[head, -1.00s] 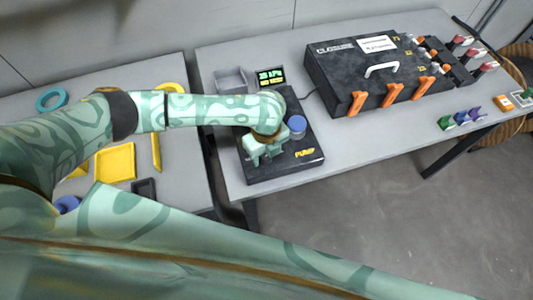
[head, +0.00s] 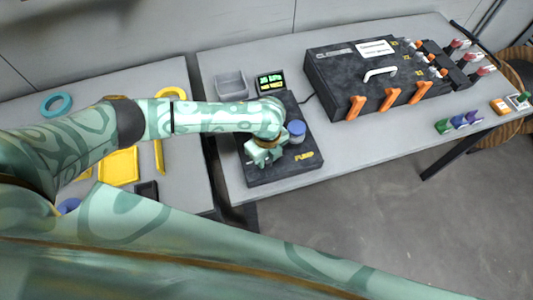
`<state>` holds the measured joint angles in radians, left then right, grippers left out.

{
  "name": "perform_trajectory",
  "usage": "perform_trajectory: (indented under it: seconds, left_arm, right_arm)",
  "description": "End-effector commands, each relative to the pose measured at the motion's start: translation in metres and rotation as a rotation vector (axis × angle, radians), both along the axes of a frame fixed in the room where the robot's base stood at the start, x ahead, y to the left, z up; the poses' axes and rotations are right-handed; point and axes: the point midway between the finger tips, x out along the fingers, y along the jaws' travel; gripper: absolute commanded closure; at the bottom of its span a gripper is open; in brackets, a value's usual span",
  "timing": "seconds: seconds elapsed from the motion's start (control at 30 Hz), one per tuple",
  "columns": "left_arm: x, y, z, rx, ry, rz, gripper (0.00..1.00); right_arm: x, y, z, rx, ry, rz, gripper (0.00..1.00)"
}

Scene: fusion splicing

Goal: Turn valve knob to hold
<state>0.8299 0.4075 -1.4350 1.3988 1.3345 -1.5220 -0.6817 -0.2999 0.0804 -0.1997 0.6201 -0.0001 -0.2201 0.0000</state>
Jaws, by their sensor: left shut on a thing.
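The black pump box (head: 308,168), lettered PUMP in yellow, lies on the grey table. My left gripper (head: 264,158) is lowered onto its left part, pointing down. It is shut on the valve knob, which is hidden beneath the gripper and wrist. A blue round cap (head: 297,128) stands on the box just right of my wrist, apart from the fingers. A small display (head: 270,82) with green and yellow text stands behind the box. My right gripper is not in view.
A grey open bin (head: 231,84) stands left of the display. A large black case (head: 350,80) with orange latches (head: 390,98) lies to the right. Small coloured blocks (head: 459,121) sit near the front edge. The left table holds a yellow tray (head: 119,166) and a teal ring (head: 56,104).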

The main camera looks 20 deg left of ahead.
Motion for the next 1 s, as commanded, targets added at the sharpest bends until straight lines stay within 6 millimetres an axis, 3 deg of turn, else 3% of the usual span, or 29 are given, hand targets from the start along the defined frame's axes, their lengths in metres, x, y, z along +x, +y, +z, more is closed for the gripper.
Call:
perform_trajectory:
  seconds: [0.2, 0.5, 1.0]
  left_arm:
    - [-0.002, 0.0, 0.006, 0.002, 0.003, 0.174, 0.93]
    - [-0.002, 0.0, 0.004, 0.002, 0.004, 0.459, 0.93]
    - [-0.002, 0.001, 0.001, 0.004, 0.003, 0.831, 0.93]
  right_arm:
    - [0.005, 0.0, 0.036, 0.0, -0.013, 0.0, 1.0]
    - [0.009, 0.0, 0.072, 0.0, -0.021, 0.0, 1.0]
    - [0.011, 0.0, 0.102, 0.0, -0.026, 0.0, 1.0]
